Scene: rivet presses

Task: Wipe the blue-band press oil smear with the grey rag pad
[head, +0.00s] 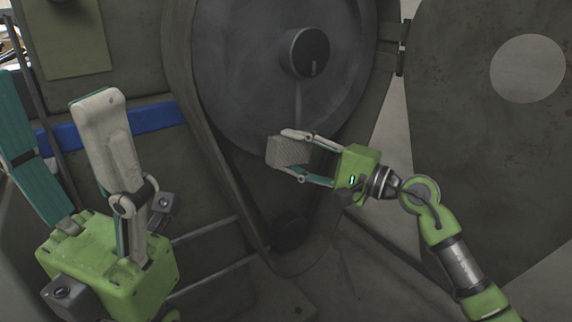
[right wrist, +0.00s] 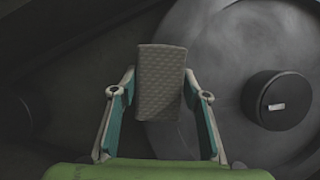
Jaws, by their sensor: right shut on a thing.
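My right gripper (head: 281,151) is shut on the grey rag pad (head: 289,153), in front of the lower part of the press's large round dark wheel (head: 235,80). In the right wrist view the textured pad (right wrist: 161,82) stands upright between both fingers of my right gripper (right wrist: 160,75), overlapping the wheel's left edge. I cannot tell whether the pad touches the wheel. A blue band (head: 158,116) crosses the press body at left. A faint pale streak (head: 297,100) runs below the knob; I cannot tell if it is the oil smear. My left gripper (head: 55,90) is open and empty at left.
A dark knob (head: 305,53) sticks out of the wheel and also shows in the right wrist view (right wrist: 277,100). A large dark panel with a pale disc (head: 528,68) stands at right. Thin rails (head: 215,260) and a small round hub (head: 289,231) lie below.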

